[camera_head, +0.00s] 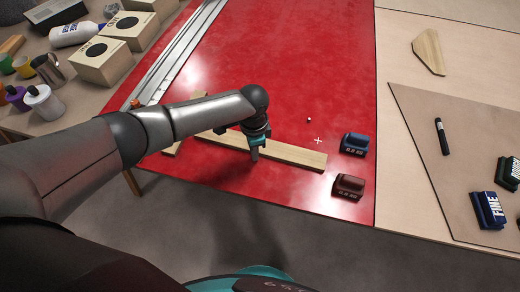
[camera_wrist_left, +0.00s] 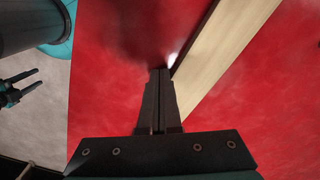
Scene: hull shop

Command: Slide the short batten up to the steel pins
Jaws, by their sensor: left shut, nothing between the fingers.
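A pale wooden batten (camera_head: 297,156) lies on the red table top (camera_head: 325,60) near its front edge. A second wooden piece (camera_head: 172,150) shows to its left, partly hidden by my left arm. I cannot tell its full length. A small bright pin (camera_head: 309,119) stands behind the batten. My left gripper (camera_head: 254,154) is shut and empty, pointing down at the batten's near side. In the left wrist view its fingertips (camera_wrist_left: 160,72) are close beside the batten (camera_wrist_left: 222,45); contact is unclear. My right gripper (camera_wrist_left: 20,84) is open, off the table.
A blue weight (camera_head: 355,143) and a dark red weight (camera_head: 348,186) stand right of the batten. A white cross mark (camera_head: 318,140) lies near the pin. A metal rail (camera_head: 180,52) runs along the left. The red surface behind the batten is mostly clear.

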